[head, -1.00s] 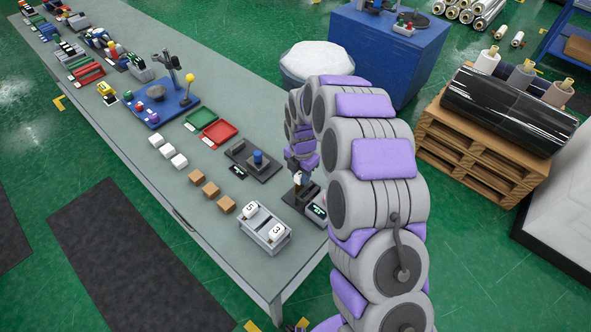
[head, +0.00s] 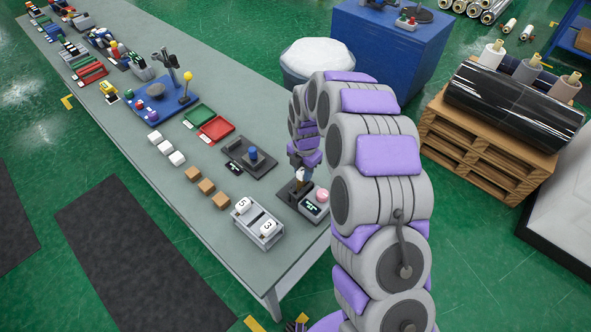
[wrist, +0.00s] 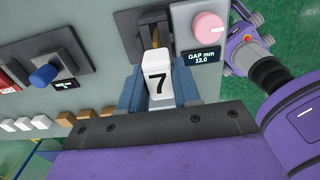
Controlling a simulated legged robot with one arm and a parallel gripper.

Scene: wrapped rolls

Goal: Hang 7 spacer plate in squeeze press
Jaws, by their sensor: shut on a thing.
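The white spacer plate marked 7 (wrist: 157,80) sits between the blue-grey fingers of my gripper (wrist: 158,92) in the wrist view, its number facing the camera. My gripper is shut on it; in the head view my gripper (head: 301,168) is over the press at the table's near right end. The squeeze press (wrist: 150,22) has a dark slotted part just beyond the plate's top edge, a pink knob (wrist: 208,27) and a display reading GAP mm 12.0 (wrist: 202,57). I cannot tell whether the plate touches the press. The press also shows in the head view (head: 288,192).
A grey rack (head: 257,223) holding plates marked 5 and 3 stands left of the press. A dark fixture with a blue knob (head: 252,153), brown blocks (head: 206,187) and white blocks (head: 166,147) lie farther up the table. The front table edge is clear.

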